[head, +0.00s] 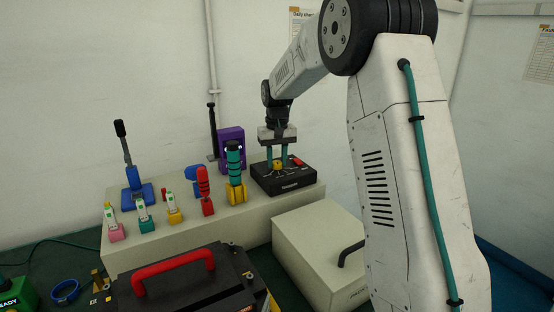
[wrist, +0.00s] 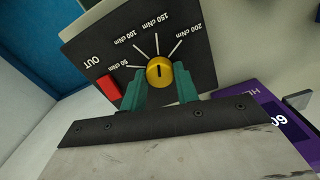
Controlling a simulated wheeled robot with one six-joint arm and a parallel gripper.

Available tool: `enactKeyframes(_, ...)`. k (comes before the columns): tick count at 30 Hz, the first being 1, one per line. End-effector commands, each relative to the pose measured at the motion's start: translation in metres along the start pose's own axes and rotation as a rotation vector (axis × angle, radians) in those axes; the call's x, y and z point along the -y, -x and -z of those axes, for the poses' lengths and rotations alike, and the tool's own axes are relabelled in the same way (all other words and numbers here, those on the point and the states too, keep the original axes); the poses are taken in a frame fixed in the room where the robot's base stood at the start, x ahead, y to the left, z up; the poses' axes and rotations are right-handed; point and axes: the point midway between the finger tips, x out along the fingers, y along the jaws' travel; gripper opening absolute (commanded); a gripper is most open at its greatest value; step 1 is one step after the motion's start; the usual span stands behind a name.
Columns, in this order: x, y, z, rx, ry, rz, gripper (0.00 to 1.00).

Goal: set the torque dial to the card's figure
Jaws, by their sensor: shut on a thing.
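The yellow torque dial (wrist: 158,76) sits on a black box (wrist: 190,50) with marks from 50 to 200 cNm. My gripper (wrist: 161,88) has its teal fingers on both sides of the dial and is shut on it. The dial's dark slot looks roughly in line with the 150 cNm mark; the exact setting is hard to tell. In the head view, my gripper (head: 278,160) reaches straight down to the dial (head: 278,167) on the black box (head: 280,182). A paper (head: 540,55) hangs on the right wall, its text unreadable; I cannot tell which sheet is the card.
A red block (wrist: 108,88) marked OUT is beside the dial. A purple box (head: 231,148) and a teal-handled tool (head: 234,160) stand left of the black box on the pale bench (head: 130,250). A black case (head: 190,290) with a red handle is in front.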

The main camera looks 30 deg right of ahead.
Motion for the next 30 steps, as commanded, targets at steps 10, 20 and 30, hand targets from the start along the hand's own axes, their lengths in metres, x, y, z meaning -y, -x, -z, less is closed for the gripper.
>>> enactKeyframes(10,0.000,0.000,0.000,0.000,-0.001,0.000,0.52)
enactKeyframes(20,-0.001,0.037,0.001,-0.004,-0.001,0.000,0.52)
enactKeyframes(30,-0.001,0.077,0.000,0.000,-0.001,-0.001,0.52)
